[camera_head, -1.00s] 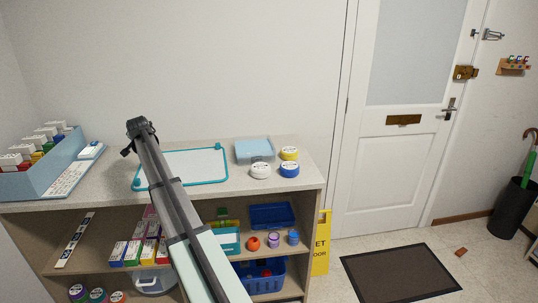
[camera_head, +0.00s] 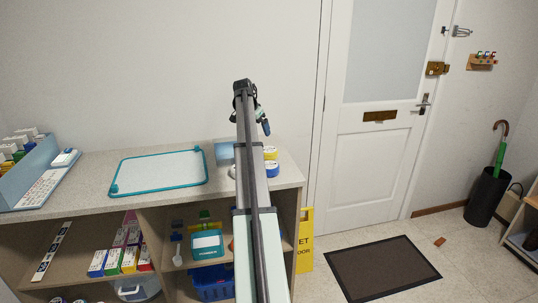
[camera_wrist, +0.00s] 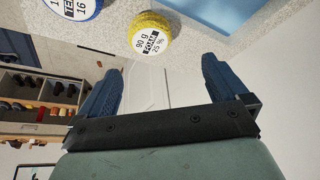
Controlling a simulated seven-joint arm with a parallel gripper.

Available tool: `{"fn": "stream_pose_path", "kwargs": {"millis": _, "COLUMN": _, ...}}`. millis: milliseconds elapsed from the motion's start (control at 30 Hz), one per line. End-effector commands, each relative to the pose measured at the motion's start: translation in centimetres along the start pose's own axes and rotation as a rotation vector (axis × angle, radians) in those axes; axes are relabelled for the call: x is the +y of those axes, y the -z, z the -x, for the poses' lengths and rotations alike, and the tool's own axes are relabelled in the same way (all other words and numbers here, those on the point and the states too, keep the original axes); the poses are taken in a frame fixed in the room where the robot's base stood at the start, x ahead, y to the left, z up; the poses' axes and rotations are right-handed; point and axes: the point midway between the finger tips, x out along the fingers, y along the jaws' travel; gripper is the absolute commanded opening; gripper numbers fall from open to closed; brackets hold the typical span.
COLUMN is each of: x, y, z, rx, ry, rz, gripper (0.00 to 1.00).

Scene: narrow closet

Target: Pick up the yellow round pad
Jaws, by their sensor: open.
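The yellow round pad (camera_head: 270,152) lies at the right end of the counter in the head view, partly behind my arm, seemingly stacked on or just behind a blue round pad (camera_head: 272,169). In the wrist view the yellow pad (camera_wrist: 150,34), with a white printed label, lies beyond the fingertips, between their lines. The blue pad (camera_wrist: 76,8) is cut by the top edge there. My gripper (camera_wrist: 162,64) is open with nothing between its fingers. In the head view my gripper (camera_head: 262,122) hangs above the counter's back right, apart from the pads.
A white round pad (camera_head: 233,172) and a light blue box (camera_head: 224,153) sit left of the yellow pad, partly hidden by my arm. A teal-rimmed whiteboard (camera_head: 160,172) lies further left. The wall rises behind the counter; the door (camera_head: 375,165) is to the right.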

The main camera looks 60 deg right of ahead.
Motion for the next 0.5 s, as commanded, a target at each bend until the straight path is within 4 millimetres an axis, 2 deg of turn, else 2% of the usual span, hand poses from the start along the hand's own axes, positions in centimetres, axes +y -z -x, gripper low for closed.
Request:
{"fn": "stream_pose_path", "kwargs": {"millis": 100, "x": 1.4, "y": 0.9, "z": -0.2, "rx": -0.010, "ry": -0.021, "rz": -0.012, "gripper": 1.00}}
{"fn": "stream_pose_path", "kwargs": {"millis": 267, "x": 1.6, "y": 1.0, "z": -1.2, "rx": -0.013, "ry": -0.026, "rz": -0.014, "gripper": 1.00}}
{"fn": "stream_pose_path", "kwargs": {"millis": 500, "x": 1.6, "y": 0.9, "z": -4.6, "rx": -0.013, "ry": -0.026, "rz": -0.013, "gripper": 1.00}}
